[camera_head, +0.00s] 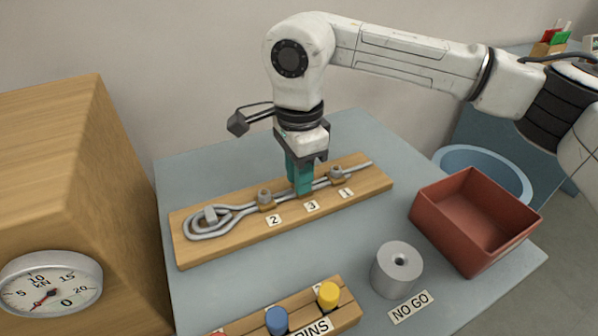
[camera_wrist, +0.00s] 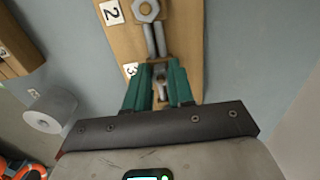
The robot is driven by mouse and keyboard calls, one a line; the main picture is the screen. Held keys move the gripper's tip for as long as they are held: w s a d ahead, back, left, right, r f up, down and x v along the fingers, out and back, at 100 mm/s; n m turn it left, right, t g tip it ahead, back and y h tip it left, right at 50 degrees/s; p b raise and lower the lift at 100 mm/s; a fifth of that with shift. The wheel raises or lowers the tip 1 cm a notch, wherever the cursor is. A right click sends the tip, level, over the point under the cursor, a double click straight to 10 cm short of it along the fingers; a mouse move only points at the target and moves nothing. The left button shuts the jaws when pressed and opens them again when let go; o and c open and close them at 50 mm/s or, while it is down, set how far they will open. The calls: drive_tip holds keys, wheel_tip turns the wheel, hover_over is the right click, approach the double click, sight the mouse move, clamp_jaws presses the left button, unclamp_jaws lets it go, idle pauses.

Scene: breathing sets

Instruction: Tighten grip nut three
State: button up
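A wire rope (camera_head: 240,207) with a looped end at the left lies along a wooden board (camera_head: 225,247) marked 2, 3 and 1. The nut and grip by label 2 (camera_head: 265,197) and those by label 1 (camera_head: 337,177) are in plain view. My gripper (camera_head: 303,190) points down at the spot by label 3 (camera_head: 312,205), between them. In the wrist view its teal fingers (camera_wrist: 158,72) stand on either side of grey metal at the rope. Nut three is mostly hidden by the fingers. I cannot tell whether they touch it. Nut 2 (camera_wrist: 147,9) shows at the top.
A red open bin (camera_head: 475,220) and a blue round tub (camera_head: 485,170) stand at the right. A grey cylinder (camera_head: 397,275) stands by a NO GO label (camera_head: 410,306). A pin rack (camera_head: 345,312) with blue and yellow pins is in front. A dial gauge (camera_head: 50,283) shows at the left.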

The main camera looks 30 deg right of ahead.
clamp_jaws()
